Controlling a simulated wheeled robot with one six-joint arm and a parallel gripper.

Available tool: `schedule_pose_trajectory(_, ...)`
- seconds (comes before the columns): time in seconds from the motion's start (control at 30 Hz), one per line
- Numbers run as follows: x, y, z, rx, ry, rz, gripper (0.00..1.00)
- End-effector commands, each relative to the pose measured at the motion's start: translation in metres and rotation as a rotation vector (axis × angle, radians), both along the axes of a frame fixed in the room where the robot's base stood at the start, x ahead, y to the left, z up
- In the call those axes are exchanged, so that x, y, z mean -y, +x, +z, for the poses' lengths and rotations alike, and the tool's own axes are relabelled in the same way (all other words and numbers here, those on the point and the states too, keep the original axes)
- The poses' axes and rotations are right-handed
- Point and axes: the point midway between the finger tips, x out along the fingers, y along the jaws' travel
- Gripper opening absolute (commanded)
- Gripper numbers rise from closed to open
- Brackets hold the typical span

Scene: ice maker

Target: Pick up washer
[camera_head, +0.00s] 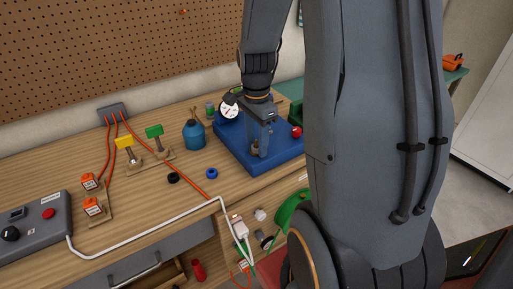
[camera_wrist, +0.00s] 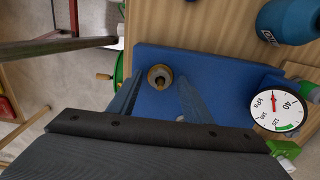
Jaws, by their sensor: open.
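My gripper (camera_head: 258,149) points down over the blue base plate (camera_head: 229,142) on the workbench. In the wrist view its two fingers (camera_wrist: 158,84) are open and apart, with nothing held. A round brass fitting (camera_wrist: 160,76) with a ringed top stands on the plate between the fingertips, apart from both. I cannot tell whether its ring is a separate washer.
A pressure gauge (camera_head: 229,110) stands beside my gripper, and it also shows in the wrist view (camera_wrist: 277,104). A blue bottle (camera_head: 194,135) is left of the plate. A red cable (camera_head: 150,152) and a white cable (camera_head: 150,226) cross the bench. A grey control box (camera_head: 36,226) is at the left.

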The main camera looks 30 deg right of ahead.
Motion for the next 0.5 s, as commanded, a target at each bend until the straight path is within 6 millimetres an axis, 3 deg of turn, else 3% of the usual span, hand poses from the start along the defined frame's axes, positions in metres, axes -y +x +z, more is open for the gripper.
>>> schedule_pose_trajectory(0.03, 0.0000, 0.0000, 0.0001, 0.000, 0.000, 0.000, 0.45)
schedule_pose_trajectory(0.3, 0.0000, -0.0001, 0.0003, 0.000, 0.000, 0.000, 0.00)
schedule_pose_trajectory(0.5, 0.0000, -0.0001, 0.0003, 0.000, 0.000, 0.000, 0.00)
